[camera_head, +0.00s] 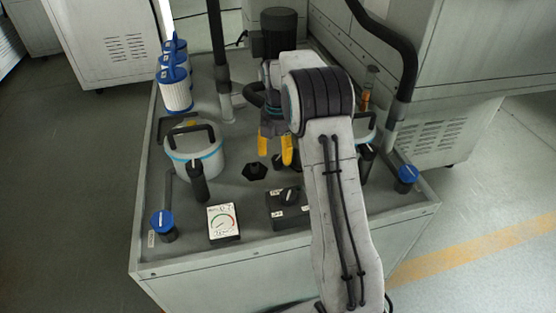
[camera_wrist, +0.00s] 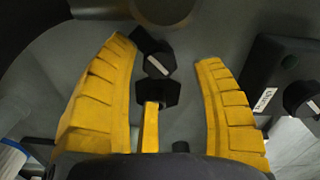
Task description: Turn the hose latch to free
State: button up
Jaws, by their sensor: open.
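My gripper (camera_head: 275,153) is open above the grey bench top, with its yellow fingers pointing down. In the wrist view, two dark fittings lie between the fingers: a black block with a pale mark (camera_wrist: 158,64) and a black hexagonal piece (camera_wrist: 158,93). A narrow yellow bar (camera_wrist: 150,130) shows just below the hexagon; I cannot tell what it belongs to. A black hexagonal fitting (camera_head: 254,171) also shows in the head view, left of and below the fingers. No readable label shows which part is the hose latch. My arm hides part of the bench. The fingers hold nothing visible.
A black box with a rotary knob and white labels (camera_head: 290,205) stands near the bench front; it also shows in the wrist view (camera_wrist: 283,75).

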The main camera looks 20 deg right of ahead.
aim_at(278, 159)
jog(key=shift+f+b, duration=0.3)
jog(key=shift+f, duration=1.2)
jog(key=shift+c, duration=0.3)
jog(key=c, duration=1.1)
jog(key=shift+c, duration=0.2)
jog(key=n+p, duration=0.2)
jog(key=n, duration=0.1)
jog(key=shift+r+n+p, duration=0.1)
jog(key=shift+n+p, duration=0.3)
jog(key=n+p, duration=0.2)
jog(key=n, duration=0.2)
jog(key=shift+s+n, duration=0.1)
jog(key=shift+n, duration=0.3)
jog(key=shift+f, duration=0.2)
